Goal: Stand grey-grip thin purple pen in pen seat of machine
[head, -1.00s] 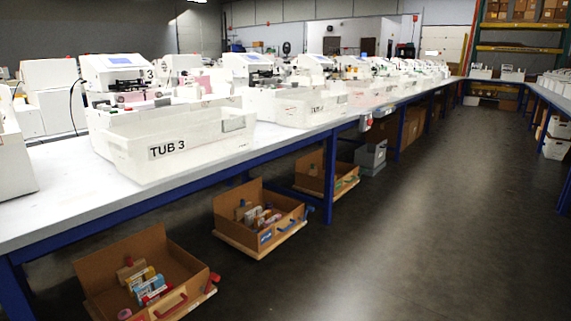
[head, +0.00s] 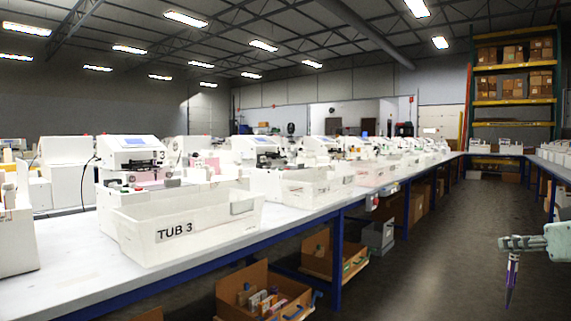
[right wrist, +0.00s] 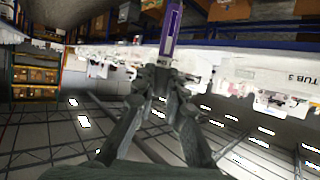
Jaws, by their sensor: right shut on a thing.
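My right gripper (head: 510,243) is at the right edge of the head view, over the aisle and well apart from the tables. It is shut on a thin purple pen (head: 512,274), which hangs point down and nearly upright below the fingers. In the right wrist view the purple pen (right wrist: 173,24) stands out beyond the fingertips (right wrist: 160,72); the gripped part is mostly hidden. A white machine (head: 131,160) marked 3 stands on the long table at the left, behind a tub. Its pen seat cannot be made out from here. My left gripper is not in view.
A white tub (head: 190,235) labelled TUB 3 stands at the table's front edge. More machines and tubs line the table (head: 75,270). Open cardboard boxes (head: 240,275) sit low under it. The aisle floor (head: 420,270) is clear.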

